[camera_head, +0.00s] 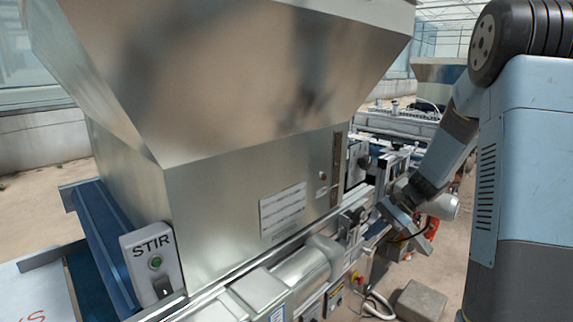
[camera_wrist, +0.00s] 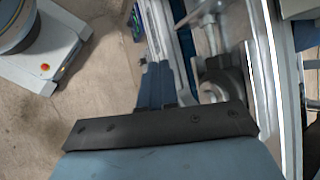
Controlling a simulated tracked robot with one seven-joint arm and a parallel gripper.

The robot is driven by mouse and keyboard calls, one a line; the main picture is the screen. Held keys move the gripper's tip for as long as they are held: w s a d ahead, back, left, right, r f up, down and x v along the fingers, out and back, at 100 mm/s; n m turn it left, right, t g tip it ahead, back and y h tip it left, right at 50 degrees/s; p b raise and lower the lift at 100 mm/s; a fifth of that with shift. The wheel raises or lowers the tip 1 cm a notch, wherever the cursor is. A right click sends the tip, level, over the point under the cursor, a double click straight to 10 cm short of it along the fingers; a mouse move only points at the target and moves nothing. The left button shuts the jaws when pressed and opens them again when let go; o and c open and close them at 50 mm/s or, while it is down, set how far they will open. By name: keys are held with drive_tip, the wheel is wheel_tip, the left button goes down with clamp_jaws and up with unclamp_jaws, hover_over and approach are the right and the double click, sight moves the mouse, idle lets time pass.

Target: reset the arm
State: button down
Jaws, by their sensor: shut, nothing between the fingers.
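My gripper (camera_wrist: 157,68) shows in the wrist view, its two narrow blue-grey fingers together above the dark palm bar and nothing seen between them. Behind the fingertips are blue strips and metal rails of the seeder. In the head view my arm comes down at the right and its end is beside the machine's side rail; the fingertips are hard to make out there. The tray seeder's big metal hopper (camera_head: 240,75) fills the left and middle of the head view.
A grey block (camera_head: 417,300) lies on the floor at the lower right. A hose (camera_head: 377,305) is near it. Bare floor (camera_wrist: 90,85) shows left of my gripper in the wrist view.

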drive_tip(key=s+r+n+t+h, duration=0.3)
drive_tip(key=s+r+n+h, duration=0.1)
drive_tip(key=s+r, duration=0.6)
drive_tip(key=s+r+n+t+h, duration=0.3)
drive_tip(key=s+r, duration=0.7)
drive_tip(key=s, duration=0.6)
drive_tip(key=shift+a+r+n+h, duration=0.15)
drive_tip(key=shift+a+n+h, duration=0.35)
drive_tip(key=shift+h, duration=0.4)
